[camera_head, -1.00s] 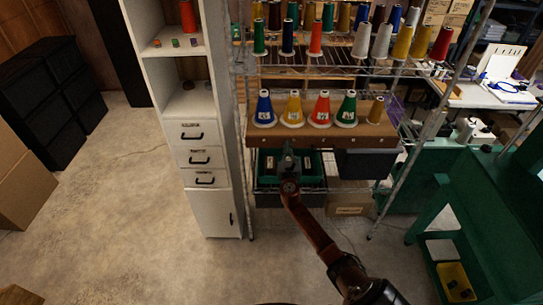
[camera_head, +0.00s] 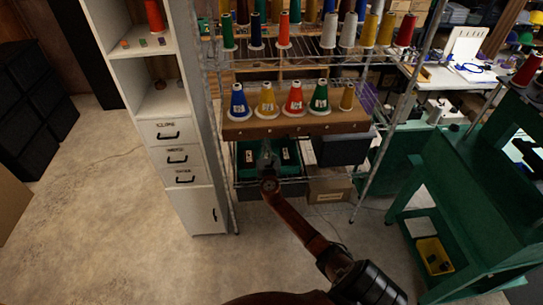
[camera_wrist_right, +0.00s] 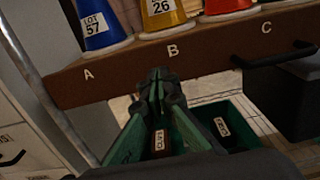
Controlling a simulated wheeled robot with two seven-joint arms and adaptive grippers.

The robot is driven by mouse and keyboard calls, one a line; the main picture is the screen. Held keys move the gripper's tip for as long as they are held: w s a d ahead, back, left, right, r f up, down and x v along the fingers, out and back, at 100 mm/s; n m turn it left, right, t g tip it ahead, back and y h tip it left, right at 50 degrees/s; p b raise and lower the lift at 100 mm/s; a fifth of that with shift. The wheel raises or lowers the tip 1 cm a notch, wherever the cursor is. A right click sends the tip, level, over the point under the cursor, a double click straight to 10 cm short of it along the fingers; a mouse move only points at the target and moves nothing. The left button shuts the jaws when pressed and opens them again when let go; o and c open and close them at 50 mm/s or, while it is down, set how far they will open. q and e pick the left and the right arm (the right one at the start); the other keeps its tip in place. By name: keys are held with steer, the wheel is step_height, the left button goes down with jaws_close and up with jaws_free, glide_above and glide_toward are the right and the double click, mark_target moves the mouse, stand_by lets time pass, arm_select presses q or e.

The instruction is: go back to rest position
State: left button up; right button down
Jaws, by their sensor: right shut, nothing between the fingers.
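My right gripper (camera_head: 266,160) is in front of the wire shelving rack, just below the brown wooden shelf board (camera_head: 290,124). It is shut and empty. In the right wrist view its closed fingers (camera_wrist_right: 158,84) point at the board near the letter B, and I cannot tell whether they touch it. Behind and below the gripper is a green bin (camera_head: 291,157) with labelled dark items in it; the gripper hides part of it. My left gripper is not in view.
Blue (camera_head: 238,102), yellow (camera_head: 267,102), red (camera_head: 295,100) and green (camera_head: 319,98) thread cones stand on the board. A white cabinet (camera_head: 205,209) is at the left, a green workbench (camera_head: 463,178) at the right. The concrete floor (camera_head: 120,245) is clear at the front left.

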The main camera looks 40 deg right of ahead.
steer(key=v, duration=1)
steer(key=shift+a, duration=0.15)
steer(key=shift+f, duration=0.1)
